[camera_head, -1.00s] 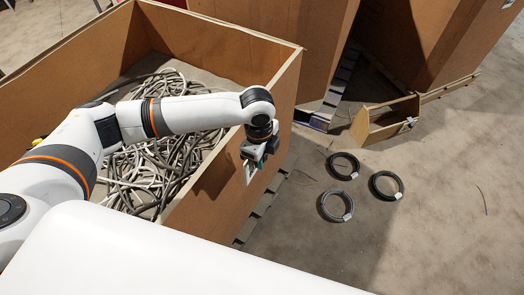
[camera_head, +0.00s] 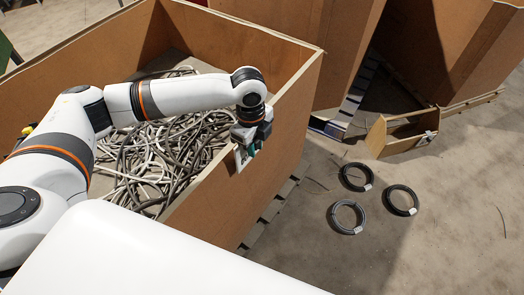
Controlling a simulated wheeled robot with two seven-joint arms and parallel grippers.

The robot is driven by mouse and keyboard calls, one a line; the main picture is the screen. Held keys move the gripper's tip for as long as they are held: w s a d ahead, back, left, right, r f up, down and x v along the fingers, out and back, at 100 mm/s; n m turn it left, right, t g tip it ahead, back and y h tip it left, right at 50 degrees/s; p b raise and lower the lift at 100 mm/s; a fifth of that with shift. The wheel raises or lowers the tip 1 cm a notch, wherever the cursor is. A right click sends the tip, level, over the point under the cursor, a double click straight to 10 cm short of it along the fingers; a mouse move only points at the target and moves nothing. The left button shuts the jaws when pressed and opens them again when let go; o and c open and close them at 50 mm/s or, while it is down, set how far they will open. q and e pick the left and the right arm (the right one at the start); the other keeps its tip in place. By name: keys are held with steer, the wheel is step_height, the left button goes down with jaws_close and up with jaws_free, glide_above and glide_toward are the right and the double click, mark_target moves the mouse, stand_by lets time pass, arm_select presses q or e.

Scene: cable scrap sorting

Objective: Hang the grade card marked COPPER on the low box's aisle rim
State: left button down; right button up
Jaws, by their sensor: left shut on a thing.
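The low box (camera_head: 275,160) is a large open brown box with tangled grey cable inside, on the left. Its right-hand rim slopes from the far corner down toward my body. My left gripper (camera_head: 250,146) is at this rim, shut on a small white card (camera_head: 240,158). My right gripper is not in view.
Three dark cable coils with white tags, one of them a coil (camera_head: 347,217), lie on the floor at right. A small wooden tray (camera_head: 408,139) stands behind them. Tall brown boxes (camera_head: 425,50) stand at the back. The floor at lower right is mostly clear.

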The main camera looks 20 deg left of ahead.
arm_select(q)
steer(key=shift+w+a+f+b, duration=0.15)
steer(key=shift+a+b, duration=0.35)
steer(key=shift+a, duration=0.25)
steer(key=shift+f, duration=1.25)
steer(key=c, duration=1.2)
jaws_free()
steer(key=shift+o, duration=0.2)
